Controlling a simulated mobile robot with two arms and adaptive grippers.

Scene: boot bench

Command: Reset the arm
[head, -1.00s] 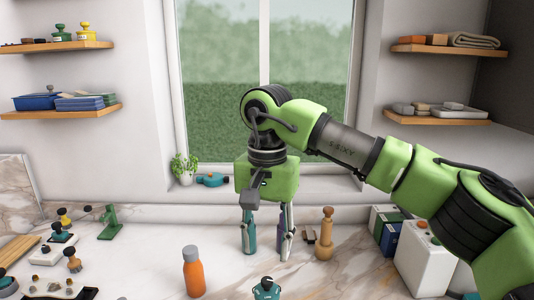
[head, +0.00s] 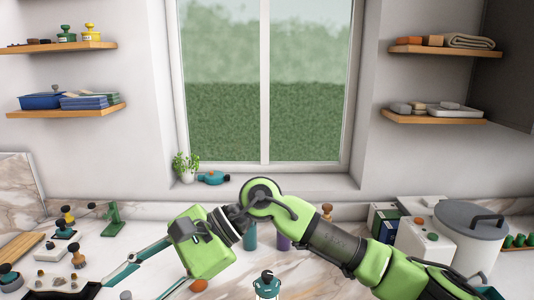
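My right arm comes in from the right and bends over the middle of the counter. Its green gripper (head: 135,288) points down and left over the front left of the counter. Its two teal-edged fingers are spread apart, with nothing seen held between them; one tip runs close to the lower edge of the picture. My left gripper is not in view.
A teal bottle (head: 250,237) and a purple one (head: 283,242) stand behind my arm. An orange bottle (head: 198,286) is mostly hidden by the gripper. Dark-knobbed stamps (head: 78,257) crowd the left. A grey-lidded bin (head: 470,235) and white canister (head: 425,245) stand right.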

